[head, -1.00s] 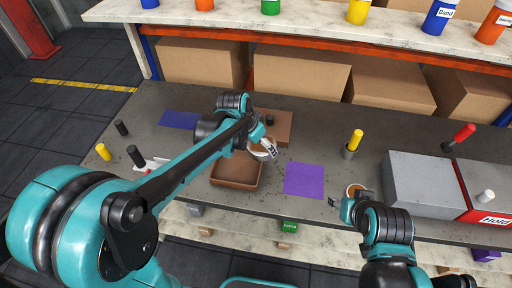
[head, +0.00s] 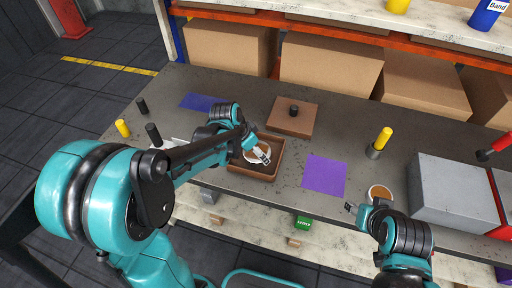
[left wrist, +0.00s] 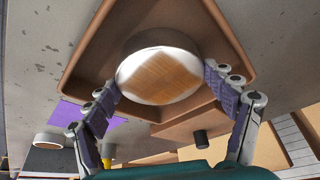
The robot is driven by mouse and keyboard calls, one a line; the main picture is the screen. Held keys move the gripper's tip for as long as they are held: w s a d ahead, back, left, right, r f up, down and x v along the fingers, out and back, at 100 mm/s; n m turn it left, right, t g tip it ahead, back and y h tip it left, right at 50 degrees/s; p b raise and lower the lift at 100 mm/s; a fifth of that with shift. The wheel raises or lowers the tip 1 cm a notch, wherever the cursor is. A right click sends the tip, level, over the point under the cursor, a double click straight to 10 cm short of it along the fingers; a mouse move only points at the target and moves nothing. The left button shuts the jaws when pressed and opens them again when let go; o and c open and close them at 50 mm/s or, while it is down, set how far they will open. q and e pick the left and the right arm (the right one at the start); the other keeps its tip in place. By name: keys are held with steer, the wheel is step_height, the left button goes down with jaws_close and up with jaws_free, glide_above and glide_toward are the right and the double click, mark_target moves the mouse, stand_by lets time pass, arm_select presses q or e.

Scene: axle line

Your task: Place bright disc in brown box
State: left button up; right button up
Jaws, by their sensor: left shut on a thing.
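A bright disc with a white rim and orange-brown middle (left wrist: 158,76) sits between the fingers of my left gripper (head: 262,154), which is shut on it. The open brown box (head: 279,160) is on the bench under the disc. In the left wrist view the disc appears within the outline of the box (left wrist: 222,35); whether it touches the floor of the box I cannot tell. My right gripper (head: 350,207) is beside a second, similar round piece (head: 380,191) at the right; its finger opening is too small to tell.
A brown lid with a black knob (head: 292,122) lies behind the box. A purple mat (head: 324,176) lies right of it, and a blue mat (head: 202,102) at the back left. A yellow-topped peg (head: 384,138) and a grey case (head: 448,188) stand to the right.

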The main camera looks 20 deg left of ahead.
arm_select(q)
steer(key=shift+r, duration=0.1)
steer(key=o, duration=1.8)
steer(key=shift+c, duration=0.2)
steer(key=p+v, duration=0.4)
steer(key=v, duration=0.7)
steer(key=s+r+n+t+y, duration=0.2)
steer(key=s+n, duration=0.5)
steer(key=s, duration=0.6)
steer(key=shift+t+y, duration=0.3)
steer(key=shift+t, duration=0.5)
